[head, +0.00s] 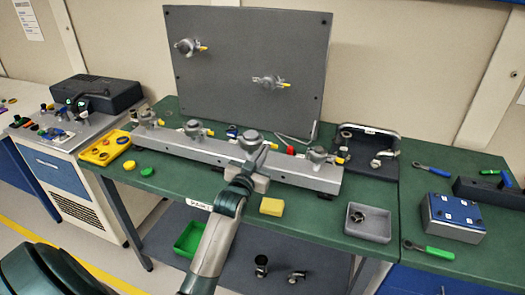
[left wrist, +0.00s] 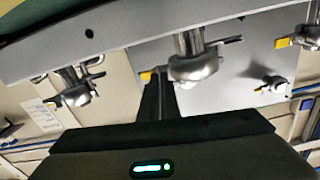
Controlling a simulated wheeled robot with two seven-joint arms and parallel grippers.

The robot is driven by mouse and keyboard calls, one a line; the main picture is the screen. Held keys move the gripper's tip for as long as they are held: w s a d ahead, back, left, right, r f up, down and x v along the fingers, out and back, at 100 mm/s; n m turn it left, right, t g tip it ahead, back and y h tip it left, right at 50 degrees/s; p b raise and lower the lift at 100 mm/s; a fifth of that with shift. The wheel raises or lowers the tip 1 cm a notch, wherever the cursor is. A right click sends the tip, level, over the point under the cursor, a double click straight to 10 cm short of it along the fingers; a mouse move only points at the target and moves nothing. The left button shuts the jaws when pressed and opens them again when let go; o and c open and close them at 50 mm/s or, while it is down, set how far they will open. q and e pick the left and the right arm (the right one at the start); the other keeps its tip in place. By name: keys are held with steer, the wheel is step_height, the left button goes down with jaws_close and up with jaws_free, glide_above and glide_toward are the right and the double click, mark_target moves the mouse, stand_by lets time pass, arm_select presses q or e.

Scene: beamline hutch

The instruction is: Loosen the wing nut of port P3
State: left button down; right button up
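A metal rail (head: 225,152) carries several clamped ports in a row, each with a yellow-tipped wing nut. I take the third from the left as port P3 (head: 251,138); no port label is readable. Its clamp (left wrist: 195,66) hangs near the middle of the left wrist view, with the yellow tip of its wing nut (left wrist: 145,75) at its left. My left gripper (head: 264,160) reaches this clamp from the front. Its dark fingers (left wrist: 160,78) are close together at the wing nut, just beside the yellow tip, and look shut on it. The fingers partly hide the nut. My right gripper is not in view.
A grey upright panel (head: 250,55) with two more clamps stands behind the rail. The port P4 clamp (head: 317,154) is close on the right. A yellow block (head: 271,206), a grey tray (head: 368,223) and a yellow tray (head: 105,148) lie on the green bench.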

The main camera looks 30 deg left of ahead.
arm_select(q)
steer(key=shift+r, duration=0.1)
stand_by(0.4)
steer(key=c, duration=2.3)
jaws_free()
steer(key=shift+w, duration=0.1)
steer(key=shift+b+v, duration=2.1)
steer(key=shift+v, duration=6.6)
